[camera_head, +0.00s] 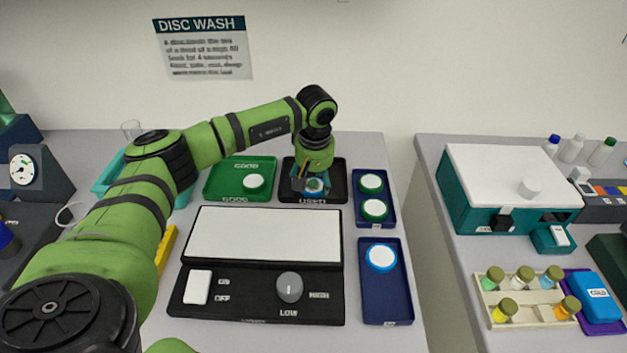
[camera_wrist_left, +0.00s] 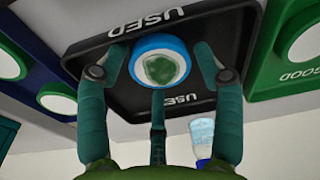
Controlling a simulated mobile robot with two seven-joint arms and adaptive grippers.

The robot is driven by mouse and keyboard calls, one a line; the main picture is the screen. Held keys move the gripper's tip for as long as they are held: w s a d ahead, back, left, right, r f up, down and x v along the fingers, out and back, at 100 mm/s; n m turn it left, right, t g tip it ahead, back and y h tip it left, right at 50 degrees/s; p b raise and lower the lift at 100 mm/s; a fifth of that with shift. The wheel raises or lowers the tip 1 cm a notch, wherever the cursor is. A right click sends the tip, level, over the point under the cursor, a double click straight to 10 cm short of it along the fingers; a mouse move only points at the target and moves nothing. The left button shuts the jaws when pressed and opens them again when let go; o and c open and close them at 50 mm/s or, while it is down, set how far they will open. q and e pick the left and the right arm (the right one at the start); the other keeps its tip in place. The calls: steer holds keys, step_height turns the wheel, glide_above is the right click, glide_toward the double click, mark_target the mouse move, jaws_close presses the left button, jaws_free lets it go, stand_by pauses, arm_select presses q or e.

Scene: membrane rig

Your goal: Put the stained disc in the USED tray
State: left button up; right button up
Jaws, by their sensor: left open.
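The stained disc, white with a green blotch and a blue rim, shows in the wrist view (camera_wrist_left: 160,69) and, partly covered by my gripper, in the head view (camera_head: 314,186). It is within the black USED tray (camera_head: 338,178), which also fills the middle of the wrist view (camera_wrist_left: 110,95); it looks to rest on the tray floor. My left gripper (camera_head: 313,182) points down over this tray. Its fingers are open, one on each side of the disc, with small gaps visible. My right gripper is not in view.
The green GOOD tray (camera_head: 222,178) with a white disc adjoins on the left. A blue tray (camera_head: 359,216) with two green-rimmed discs stands on the right. A larger blue tray (camera_head: 385,300) holds a blue-rimmed disc. The black control panel (camera_head: 250,309) with white plate lies in front.

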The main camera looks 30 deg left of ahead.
mark_target(315, 189)
arm_select(q)
steer(key=shift+r, duration=0.1)
steer(key=shift+r, duration=0.2)
step_height(315, 189, up, 12)
steer(key=s+d+b, duration=0.1)
steer(key=b, duration=0.1)
steer(key=shift+f+b, duration=0.15)
steer(key=shift+b, duration=0.25)
steer(key=shift+f, duration=0.1)
